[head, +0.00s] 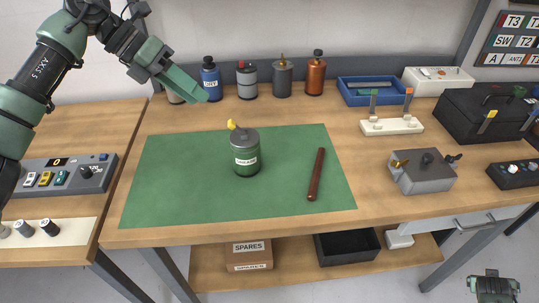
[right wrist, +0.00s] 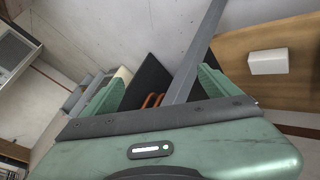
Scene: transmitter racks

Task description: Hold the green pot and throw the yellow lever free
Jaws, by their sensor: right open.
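The green pot (head: 246,160) stands upright on the green mat (head: 180,190). It has a grey top and a white label too small to read surely. The yellow lever (head: 232,124) sticks up at the left of its top. My left gripper (head: 208,97) is above the mat's back edge, up and left of the pot and apart from it. Its fingers overlap in this view, so the gap is unclear. My right gripper (head: 493,287) is low at the bottom right, off the table. In the right wrist view its fingers (right wrist: 163,75) are spread and empty.
A brown rod (head: 316,174) lies right of the pot. Several canisters stand along the back, including a blue one (head: 211,80). A grey box (head: 423,173) with levers stands at the right. Under the table is a shelf with a spares box (head: 249,255) and a black bin (head: 346,247).

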